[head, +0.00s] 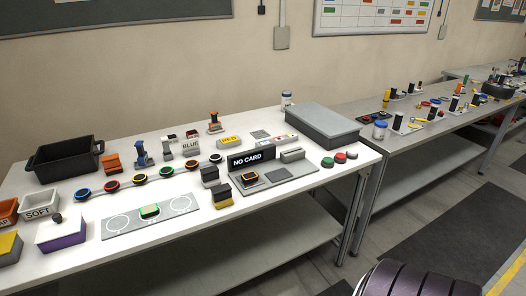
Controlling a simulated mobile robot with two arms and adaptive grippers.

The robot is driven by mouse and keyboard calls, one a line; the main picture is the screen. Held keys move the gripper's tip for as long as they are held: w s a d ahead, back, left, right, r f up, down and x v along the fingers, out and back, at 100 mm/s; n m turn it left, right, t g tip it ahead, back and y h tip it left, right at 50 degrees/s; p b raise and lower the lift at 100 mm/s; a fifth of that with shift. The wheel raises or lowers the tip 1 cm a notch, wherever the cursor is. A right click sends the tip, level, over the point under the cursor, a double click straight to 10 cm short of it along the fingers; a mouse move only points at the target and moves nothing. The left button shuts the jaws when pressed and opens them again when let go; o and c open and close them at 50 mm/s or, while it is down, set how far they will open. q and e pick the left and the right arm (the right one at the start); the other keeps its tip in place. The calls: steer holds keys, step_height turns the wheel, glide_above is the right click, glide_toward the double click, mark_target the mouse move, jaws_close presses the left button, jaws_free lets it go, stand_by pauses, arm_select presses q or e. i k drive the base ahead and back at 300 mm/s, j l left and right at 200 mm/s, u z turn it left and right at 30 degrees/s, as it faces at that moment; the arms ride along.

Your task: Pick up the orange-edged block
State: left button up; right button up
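A small dark block with an orange-brown edge (249,177) lies on the grey plate (278,174) in front of the black "NO CARD" sign (251,159). An orange and dark block (113,164) stands near the black bin. I cannot tell for certain which one the task names. Neither of my grippers is in view.
The white table (230,239) is crowded. A row of coloured round buttons (139,177), a black bin (65,159), a grey lidded box (322,127) and a "SOFT" box (40,205) stand on it. A dark ribbed rounded thing (415,281) shows at the bottom right.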

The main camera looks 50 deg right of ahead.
mark_target(251, 176)
steer(key=z, duration=1.45)
